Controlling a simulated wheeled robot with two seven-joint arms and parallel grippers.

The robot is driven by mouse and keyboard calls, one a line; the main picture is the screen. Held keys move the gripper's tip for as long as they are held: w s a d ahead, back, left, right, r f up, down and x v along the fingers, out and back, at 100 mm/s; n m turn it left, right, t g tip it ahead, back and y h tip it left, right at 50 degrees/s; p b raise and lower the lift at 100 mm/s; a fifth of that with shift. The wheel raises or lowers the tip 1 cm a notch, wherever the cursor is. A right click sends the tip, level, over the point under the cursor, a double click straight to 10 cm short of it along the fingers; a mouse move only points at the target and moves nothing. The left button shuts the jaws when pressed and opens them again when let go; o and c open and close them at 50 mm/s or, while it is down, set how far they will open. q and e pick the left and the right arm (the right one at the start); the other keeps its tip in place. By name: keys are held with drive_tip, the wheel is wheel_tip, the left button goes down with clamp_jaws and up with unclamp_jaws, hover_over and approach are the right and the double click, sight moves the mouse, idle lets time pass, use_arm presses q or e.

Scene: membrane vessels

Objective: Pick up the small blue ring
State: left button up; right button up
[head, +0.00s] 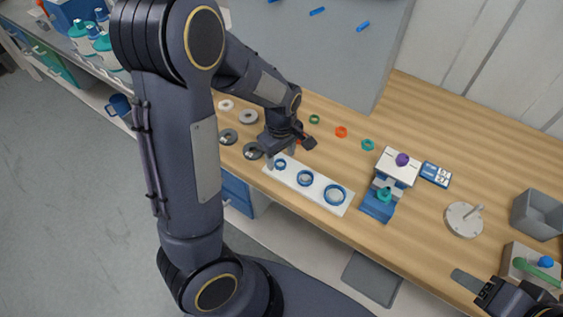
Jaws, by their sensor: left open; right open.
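The small blue ring (280,164) lies at the left end of a white strip-shaped tray (319,194). A medium blue ring (305,178) and a large blue ring (335,195) lie along the same tray. My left gripper (282,153) is open just above and behind the small ring, pointing down, with one finger close to the tray's left end. I cannot tell whether it touches anything. My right gripper (480,287) is open at the lower right, far from the rings and partly cut off by the picture edge.
Grey discs (228,137) lie left of the tray. A green ring (314,119), an orange ring (341,132) and a teal ring (367,145) lie behind it. A blue and white device (378,204) stands to the right, beyond it a round plate (464,219) and grey bin (538,214).

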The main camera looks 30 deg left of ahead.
use_arm(q)
wheel_tip(320, 180, down, 2)
drive_tip(key=c, duration=1)
drive_tip(key=shift+r, duration=0.1)
